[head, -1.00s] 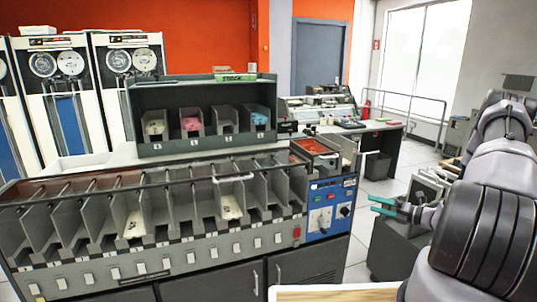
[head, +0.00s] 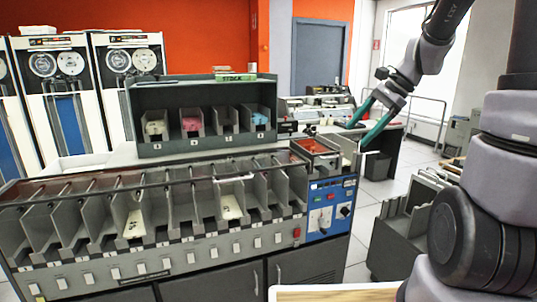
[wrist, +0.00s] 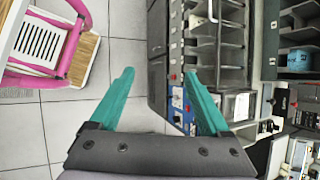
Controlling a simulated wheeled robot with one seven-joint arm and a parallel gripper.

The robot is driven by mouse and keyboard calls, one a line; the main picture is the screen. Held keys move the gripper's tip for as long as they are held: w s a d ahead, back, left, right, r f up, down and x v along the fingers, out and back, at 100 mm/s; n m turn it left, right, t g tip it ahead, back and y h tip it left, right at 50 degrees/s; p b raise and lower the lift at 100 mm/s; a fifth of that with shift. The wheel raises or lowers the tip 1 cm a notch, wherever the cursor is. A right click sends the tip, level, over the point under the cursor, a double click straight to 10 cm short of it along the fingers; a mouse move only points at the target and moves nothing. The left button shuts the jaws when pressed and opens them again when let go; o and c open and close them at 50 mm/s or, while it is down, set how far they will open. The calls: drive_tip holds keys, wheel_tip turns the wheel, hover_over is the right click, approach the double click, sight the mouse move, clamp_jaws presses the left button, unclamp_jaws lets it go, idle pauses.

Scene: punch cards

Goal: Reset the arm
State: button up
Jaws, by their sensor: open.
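My gripper (head: 357,130) is raised at the right in the head view, beside the right end of the card sorter (head: 290,232). Its two teal fingers are spread apart with nothing between them, so it is open and empty. My arm rises at the right edge and bends over the top of the picture toward the gripper. In the wrist view my gripper (wrist: 160,95) shows both teal fingers apart, with tiled floor and the sorter's blue control panel (wrist: 178,104) behind them.
A grey rack with numbered card bins (head: 205,145) stands behind the sorter. A grey cart (head: 395,235) stands on the floor right of the sorter. A wooden surface (head: 340,294) is at the bottom front. A pink-framed chair (wrist: 62,50) shows in the wrist view. Tiled floor is clear between.

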drive_tip(key=s+r+n+t+h, duration=0.4)
drive_tip(key=s+r+n, duration=0.5)
drive_tip(key=s, duration=0.5)
drive_tip(key=shift+s+r+n+t+h, duration=0.3)
drive_tip(key=shift+s+r+n+t, duration=0.15)
drive_tip(key=shift+t, duration=0.25)
drive_tip(key=shift+w, duration=0.15)
